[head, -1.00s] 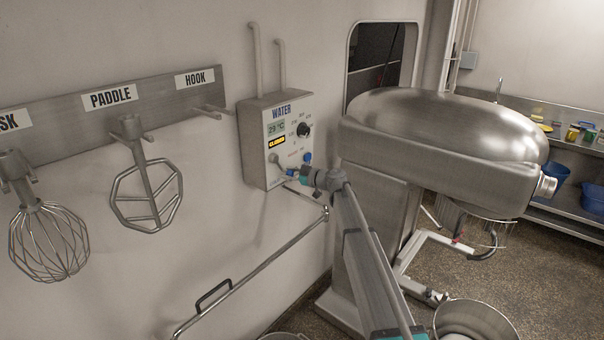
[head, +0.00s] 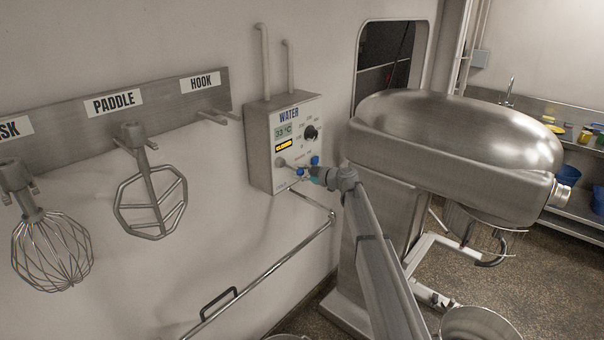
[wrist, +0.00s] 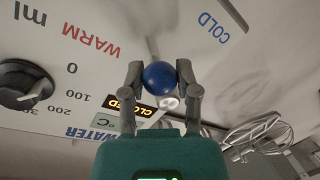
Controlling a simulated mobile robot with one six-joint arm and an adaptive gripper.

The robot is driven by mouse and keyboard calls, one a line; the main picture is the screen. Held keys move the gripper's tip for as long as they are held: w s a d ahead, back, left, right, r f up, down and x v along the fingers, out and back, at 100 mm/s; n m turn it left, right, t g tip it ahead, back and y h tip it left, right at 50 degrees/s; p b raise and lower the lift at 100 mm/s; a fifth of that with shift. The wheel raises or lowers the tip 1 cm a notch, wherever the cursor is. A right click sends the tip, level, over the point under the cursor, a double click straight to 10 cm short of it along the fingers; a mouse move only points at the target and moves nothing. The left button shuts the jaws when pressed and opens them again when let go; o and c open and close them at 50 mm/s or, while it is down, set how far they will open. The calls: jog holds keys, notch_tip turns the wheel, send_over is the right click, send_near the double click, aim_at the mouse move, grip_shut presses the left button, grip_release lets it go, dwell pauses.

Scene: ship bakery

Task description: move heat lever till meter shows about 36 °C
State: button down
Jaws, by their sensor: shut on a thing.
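The heat lever's round blue knob (wrist: 159,76) sits between the two fingers of my gripper (wrist: 160,78) in the wrist view, and the fingers are shut on it. The panel behind bears the words WARM and COLD. In the head view, my gripper (head: 312,173) is at the lower front of the white WATER box (head: 262,150); small blue parts show there, but the lever itself is mostly hidden. The meter (head: 283,132) on the box seems to read 33 °C. A yellow-lit CLOSED sign (head: 284,146) is below it.
A black dial (head: 310,132) is on the same panel. A large steel mixer (head: 455,140) stands just right of my arm. A metal rail (head: 270,267) runs below the box. A whisk (head: 50,250) and paddle (head: 152,200) hang at left.

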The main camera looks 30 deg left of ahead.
jog(key=shift+w+d+f, duration=0.1)
jog(key=shift+d, duration=0.1)
jog(key=shift+c, duration=1.8)
grip_release()
jog(key=shift+a, duration=0.2)
jog(key=s+d+f+m+h, duration=0.3)
jog(key=d+f+m, duration=0.1)
jog(key=d, duration=0.9)
jog(key=s+d+f+m+h, duration=0.3)
jog(key=s+d+f+m, duration=0.1)
jog(key=d, duration=0.9)
jog(key=s+d+f+m+h, duration=0.2)
jog(key=s+d+f+m, duration=0.15)
jog(key=d, duration=0.95)
jog(key=s+d+f+m+h, duration=0.2)
jog(key=s+d+m, duration=0.2)
jog(key=d, duration=0.5)
jog(key=s+d+f+m+g+h+b, duration=0.1)
jog(key=s+d+m+h, duration=0.2)
jog(key=s+d+m, duration=0.2)
jog(key=s+d+f+m+h, duration=0.2)
jog(key=s+d, duration=0.7)
jog(key=d, duration=0.6)
jog(key=shift+s+f+m+h+b, duration=0.35)
jog(key=shift+m+h, duration=0.25)
jog(key=shift+m, duration=0.65)
